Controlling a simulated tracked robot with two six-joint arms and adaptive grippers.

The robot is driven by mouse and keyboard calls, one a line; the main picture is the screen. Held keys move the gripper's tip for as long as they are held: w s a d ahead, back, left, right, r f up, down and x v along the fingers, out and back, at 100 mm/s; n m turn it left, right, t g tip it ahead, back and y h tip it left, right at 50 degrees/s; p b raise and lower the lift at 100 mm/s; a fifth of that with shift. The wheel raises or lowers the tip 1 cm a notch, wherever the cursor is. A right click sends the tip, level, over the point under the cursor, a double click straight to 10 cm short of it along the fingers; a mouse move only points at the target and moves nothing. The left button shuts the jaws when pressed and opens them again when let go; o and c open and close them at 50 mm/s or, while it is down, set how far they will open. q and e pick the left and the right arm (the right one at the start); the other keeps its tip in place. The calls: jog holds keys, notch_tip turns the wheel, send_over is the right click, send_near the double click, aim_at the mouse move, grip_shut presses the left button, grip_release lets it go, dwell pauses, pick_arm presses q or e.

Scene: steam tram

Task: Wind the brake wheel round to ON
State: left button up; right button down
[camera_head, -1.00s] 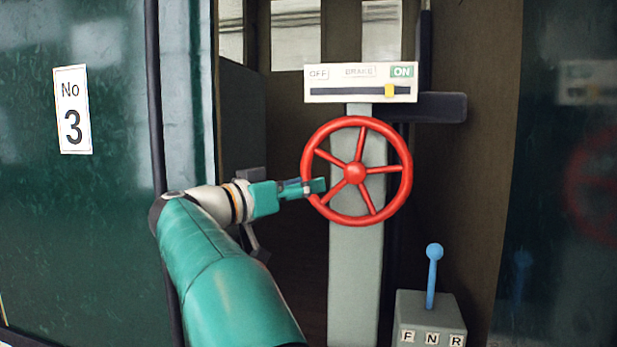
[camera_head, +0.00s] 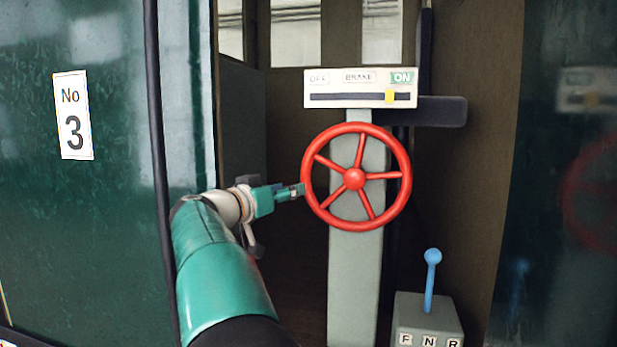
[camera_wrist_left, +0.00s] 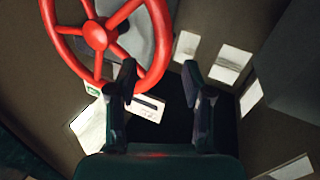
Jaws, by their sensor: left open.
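The red brake wheel (camera_head: 354,179) with several spokes stands on a grey post. My left gripper (camera_head: 299,190) is at the left side of the wheel, close to the rim. My right gripper does not show.
A blue lever (camera_head: 431,278) stands on a grey box marked F, N, R at the lower right. A dark green panel with a No 3 plate (camera_head: 73,115) is at the left. A dark bracket (camera_head: 440,110) sticks out right of the post.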

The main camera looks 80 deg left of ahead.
aim_at(305, 182)
pick_arm(q)
jog(key=p+x, duration=0.2)
jog(key=x, duration=0.1)
jog(key=p+x, duration=0.1)
jog(key=x, duration=0.3)
jog(key=shift+w+a+r+p, duration=0.2)
jog(key=shift+p, duration=0.15)
jog(key=shift+w+a+f, duration=0.15)
jog(key=shift+w+a, duration=0.25)
grip_shut()
